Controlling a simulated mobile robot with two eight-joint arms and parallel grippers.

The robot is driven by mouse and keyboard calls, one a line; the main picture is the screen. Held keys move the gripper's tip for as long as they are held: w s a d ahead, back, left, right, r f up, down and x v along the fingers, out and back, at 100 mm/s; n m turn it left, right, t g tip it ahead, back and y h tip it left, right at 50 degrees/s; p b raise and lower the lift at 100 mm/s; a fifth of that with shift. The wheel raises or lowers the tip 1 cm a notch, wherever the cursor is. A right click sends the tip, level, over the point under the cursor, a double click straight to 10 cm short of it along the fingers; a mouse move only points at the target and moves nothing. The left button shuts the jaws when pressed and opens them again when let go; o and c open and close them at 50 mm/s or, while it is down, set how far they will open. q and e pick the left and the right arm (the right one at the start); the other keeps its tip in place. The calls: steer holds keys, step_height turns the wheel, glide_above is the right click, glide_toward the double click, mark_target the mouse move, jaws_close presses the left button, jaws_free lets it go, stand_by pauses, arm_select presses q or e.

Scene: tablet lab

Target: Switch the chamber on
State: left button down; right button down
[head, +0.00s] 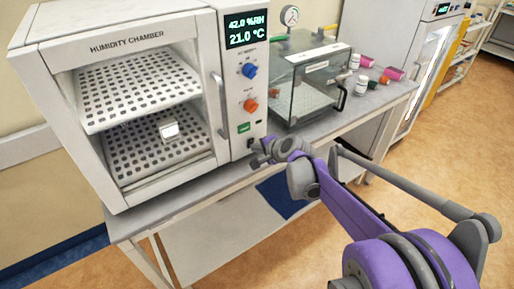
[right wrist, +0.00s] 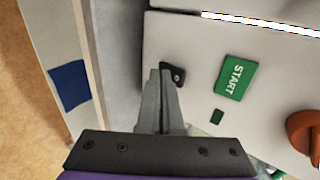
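The humidity chamber (head: 128,45) stands on the bench with its clear door closed. Its display (head: 246,29) is lit, reading 42.0 %RH and 21.0 °C. Below are a blue knob (head: 249,71), an orange knob (head: 250,105) and a green START button (head: 243,128), which also shows in the right wrist view (right wrist: 236,77). A small black switch (right wrist: 178,74) sits on the panel near START. My right gripper (head: 257,154) is at the panel's lower edge. In the right wrist view its fingers (right wrist: 161,73) are together, tips beside the switch and partly covering it; contact cannot be told. My left gripper is not in view.
A clear box (head: 311,85) with a gauge stands right of the chamber on the bench (head: 205,185). Small white jars (head: 361,84) and pink cups (head: 394,73) stand beyond it. Floor is free at right.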

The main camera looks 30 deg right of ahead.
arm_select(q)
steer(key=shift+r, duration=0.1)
arm_select(e)
steer(key=shift+w, duration=0.15)
steer(key=shift+w+d+r+p, duration=0.1)
steer(key=shift+w+r+p, duration=0.1)
steer(key=shift+r+p, duration=0.55)
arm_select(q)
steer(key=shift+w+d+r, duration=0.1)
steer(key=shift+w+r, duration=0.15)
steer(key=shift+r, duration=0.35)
arm_select(e)
steer(key=shift+r, duration=0.1)
